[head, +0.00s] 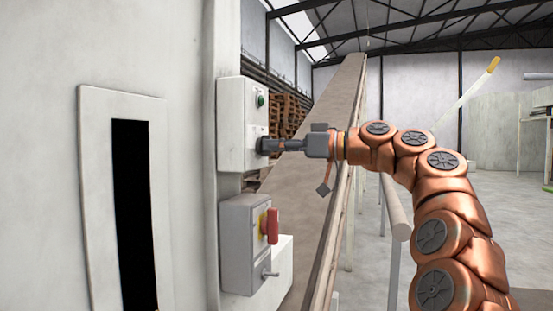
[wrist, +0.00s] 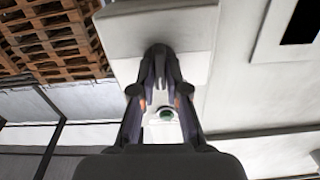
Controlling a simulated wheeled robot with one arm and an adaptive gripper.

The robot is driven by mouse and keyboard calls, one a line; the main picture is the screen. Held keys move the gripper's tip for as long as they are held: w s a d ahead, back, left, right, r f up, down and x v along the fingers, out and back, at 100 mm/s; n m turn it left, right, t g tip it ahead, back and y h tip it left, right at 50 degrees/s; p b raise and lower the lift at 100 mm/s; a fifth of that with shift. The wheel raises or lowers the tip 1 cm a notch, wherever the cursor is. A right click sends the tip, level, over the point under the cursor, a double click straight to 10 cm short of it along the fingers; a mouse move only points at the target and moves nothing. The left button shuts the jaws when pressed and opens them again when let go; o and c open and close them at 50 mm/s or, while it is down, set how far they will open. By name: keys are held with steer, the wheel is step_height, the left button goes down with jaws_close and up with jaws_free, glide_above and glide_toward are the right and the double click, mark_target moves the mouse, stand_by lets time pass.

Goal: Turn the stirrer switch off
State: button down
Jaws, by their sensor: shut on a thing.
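A pale control box (head: 233,125) is fixed to the wall left of centre in the head view. It has a green button (head: 260,100) near its top. My gripper (head: 267,146) reaches in from the right and is shut on a switch knob at the lower part of this box's front. The fingers hide the knob, so its setting cannot be seen. In the wrist view the fingertips (wrist: 160,60) come together against the pale box (wrist: 195,30). The green button (wrist: 167,113) shows between the fingers. No label is readable.
Just below is a grey box (head: 238,262) with a red handle (head: 271,226) on a yellow plate and a small lever (head: 269,275). A sloping conveyor (head: 318,150) runs behind my gripper. Wooden pallets (head: 288,110) stand behind it. Open floor lies to the right.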

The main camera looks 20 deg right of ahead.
steer(key=shift+n+b, duration=0.55)
steer(key=shift+n, duration=2.55)
steer(key=shift+s+a+n, duration=0.1)
steer(key=shift+n, duration=0.3)
steer(key=c, duration=1.2)
jaws_free()
steer(key=v, duration=1.2)
